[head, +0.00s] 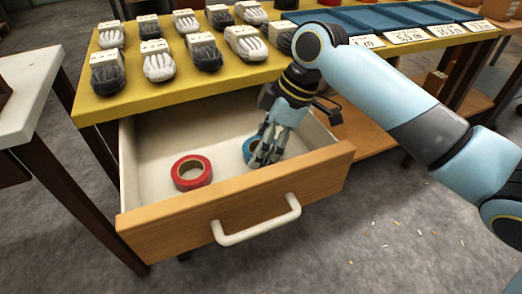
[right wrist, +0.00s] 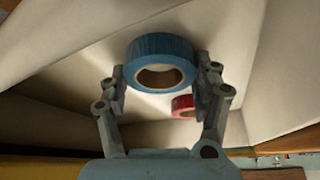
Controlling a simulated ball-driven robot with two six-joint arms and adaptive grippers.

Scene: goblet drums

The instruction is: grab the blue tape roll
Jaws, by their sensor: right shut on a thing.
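The blue tape roll (head: 249,148) is at the right side of the open drawer in the head view, partly hidden by my right gripper (head: 264,160). In the right wrist view the blue tape roll (right wrist: 160,48) sits between the two fingers of my right gripper (right wrist: 162,80), which are closed on its sides. I cannot tell whether the roll touches the drawer floor. My left gripper is not in view.
A red tape roll (head: 191,172) lies in the drawer (head: 240,198), left of the blue one. The drawer's walls surround my right gripper. The yellow tabletop (head: 150,102) above holds several dark and white bundles. Blue trays (head: 400,15) stand at the right.

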